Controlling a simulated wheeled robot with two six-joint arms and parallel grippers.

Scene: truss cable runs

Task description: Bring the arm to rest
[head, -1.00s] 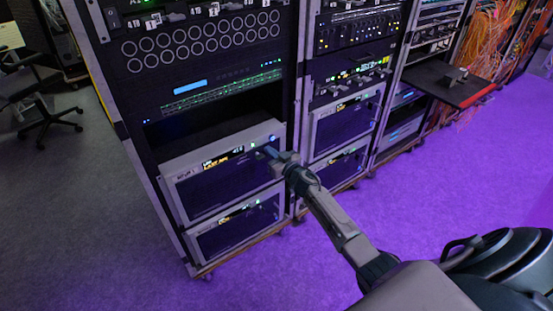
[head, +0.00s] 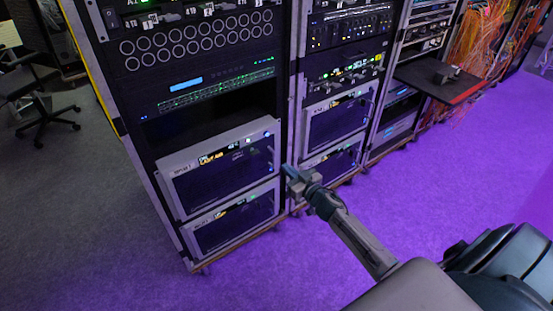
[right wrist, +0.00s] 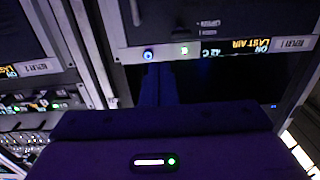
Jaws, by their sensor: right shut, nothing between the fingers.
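My right arm (head: 362,242) reaches in from the lower right in the head view. Its gripper (head: 289,172) is shut and empty, just off the right edge of the left rack's framed lower unit (head: 220,178). A strip of purple floor shows beside the gripper. In the right wrist view the shut fingers (right wrist: 158,78) point toward that unit's front (right wrist: 225,22), which appears upside down with a blue light and a lit "LAST AIR" display. My left arm and gripper are not seen.
The left rack (head: 165,225) and the middle rack (head: 298,90) stand close in front of the gripper. A shelf with a red edge (head: 468,94) juts out at the right. The purple floor (head: 440,185) is open. A chair (head: 42,100) stands far left.

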